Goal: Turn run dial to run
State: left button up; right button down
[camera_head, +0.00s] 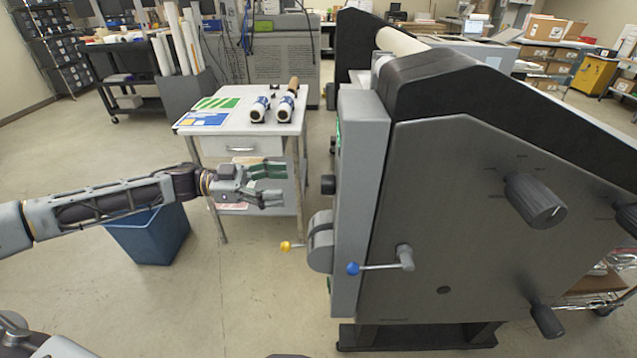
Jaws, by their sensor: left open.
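The laminator (450,210) is a large dark grey machine on the right. A big black ribbed dial (535,200) sits on its side panel, with small markings around it too fine to read. Another black dial (547,320) is lower right, and one is cut off at the right edge (628,220). A small black knob (328,184) sticks out of the light grey front face. I cannot tell from labels which is the run dial. My left gripper (277,185) is open and empty, left of the front face and apart from it. My right gripper is out of view.
A blue-ball lever (375,267) and a yellow-ball lever (292,246) stick out from the laminator. A blue bin (150,238) is under my left arm. Floor in front is clear.

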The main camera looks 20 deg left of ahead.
aim_at(328, 185)
pick_arm(q)
jog(key=p+x, duration=0.1)
jog(key=x, duration=0.8)
jog(key=shift+w+d+p, duration=0.15)
jog(key=shift+d+p, duration=0.15)
jog(key=shift+d, duration=0.1)
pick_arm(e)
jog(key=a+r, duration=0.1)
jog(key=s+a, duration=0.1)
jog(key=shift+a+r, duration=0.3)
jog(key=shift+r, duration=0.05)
pick_arm(q)
jog(key=shift+c, duration=0.4)
jog(key=c, duration=0.9)
jog(key=shift+c, duration=0.2)
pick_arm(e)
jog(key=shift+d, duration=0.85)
